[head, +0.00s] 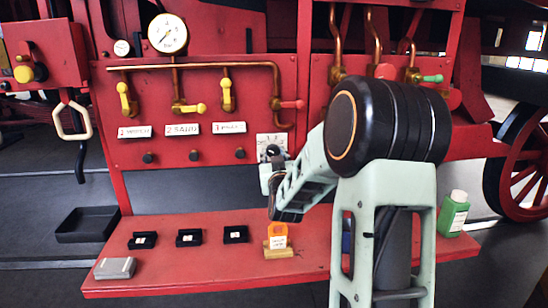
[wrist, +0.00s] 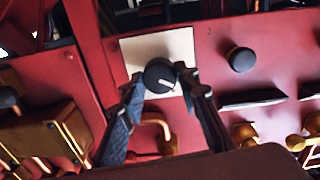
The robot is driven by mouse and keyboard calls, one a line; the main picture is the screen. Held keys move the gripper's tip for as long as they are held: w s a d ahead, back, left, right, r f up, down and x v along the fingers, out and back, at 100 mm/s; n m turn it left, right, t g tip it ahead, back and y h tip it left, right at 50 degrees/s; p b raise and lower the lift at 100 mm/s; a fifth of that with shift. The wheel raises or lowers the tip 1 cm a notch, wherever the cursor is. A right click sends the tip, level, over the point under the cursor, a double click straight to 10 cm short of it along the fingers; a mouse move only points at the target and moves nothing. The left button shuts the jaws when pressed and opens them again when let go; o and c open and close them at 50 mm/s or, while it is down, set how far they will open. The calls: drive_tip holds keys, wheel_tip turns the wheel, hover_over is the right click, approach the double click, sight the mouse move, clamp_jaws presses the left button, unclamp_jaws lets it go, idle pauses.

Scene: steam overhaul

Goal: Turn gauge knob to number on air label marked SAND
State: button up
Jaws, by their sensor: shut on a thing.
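The gauge knob (wrist: 158,75) is black and round, with a white pointer line, on a pale square plate (wrist: 192,42). In the wrist view the line points right and slightly down. My gripper (wrist: 161,82) has a finger on each side of the knob and is shut on it. In the head view my gripper (head: 271,160) is in front of the pale plate (head: 272,139) and covers most of its lower part. The SAND label (head: 183,129) is the middle of three white labels on the red panel and appears to read "2 SAND". Any numbers around the knob are not legible.
Small black knobs (head: 194,155) sit below the labels, with yellow valve handles (head: 228,95) and copper pipes above. A round gauge (head: 168,34) is at the top. The red shelf (head: 180,270) holds small black boxes, an orange-tagged block (head: 278,242) and a green bottle (head: 453,213).

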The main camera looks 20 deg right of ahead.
drive_tip(key=m+b, duration=0.2)
drive_tip(key=b, duration=0.1)
drive_tip(key=shift+f+m, duration=0.2)
drive_tip(key=shift+m, duration=0.2)
drive_tip(key=m+b, duration=0.7)
drive_tip(key=m, duration=0.1)
drive_tip(key=shift+r+m+b, duration=0.1)
drive_tip(key=shift+m+b, duration=0.2)
drive_tip(key=shift+b, duration=0.1)
drive_tip(key=shift+r+m+y+b, duration=0.15)
drive_tip(key=shift+m+y+b, duration=0.25)
drive_tip(key=shift+m+b, duration=0.85)
drive_tip(key=shift+m+p, duration=0.3)
drive_tip(key=shift+m, duration=0.15)
drive_tip(key=o, duration=1.2)
drive_tip(key=shift+c, duration=0.2)
drive_tip(key=shift+s, duration=0.1)
drive_tip(key=v, duration=0.7)
drive_tip(key=shift+s, duration=0.2)
